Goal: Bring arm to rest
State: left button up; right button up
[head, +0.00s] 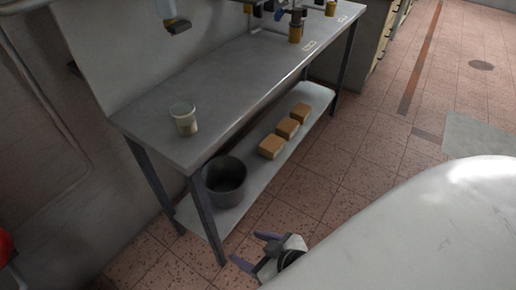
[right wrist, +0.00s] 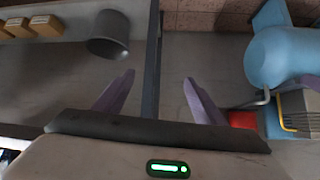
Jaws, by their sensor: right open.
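My right gripper (head: 257,252) shows at the bottom of the head view, with its two purple fingers spread apart and nothing between them. It is over the floor in front of the steel table, apart from the table. In the right wrist view the same gripper (right wrist: 158,90) is open and empty, with a dark table leg (right wrist: 153,60) seen beyond the gap between the fingers. My left gripper is not in view.
The steel table (head: 235,75) bears a white cup (head: 184,119). Its lower shelf (head: 255,184) holds a dark bucket (head: 224,182) and several tan blocks (head: 271,147). A blue object (right wrist: 285,55) stands right in the wrist view. Tiled floor (head: 365,155) lies clear.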

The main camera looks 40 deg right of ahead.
jog(key=shift+g, duration=0.5)
jog(key=s+f, duration=0.2)
jog(key=s, duration=0.1)
jog(key=s+f, duration=0.1)
jog(key=shift+s+a+f, duration=0.15)
jog(key=shift+s+a, duration=0.2)
jog(key=shift+s, duration=0.05)
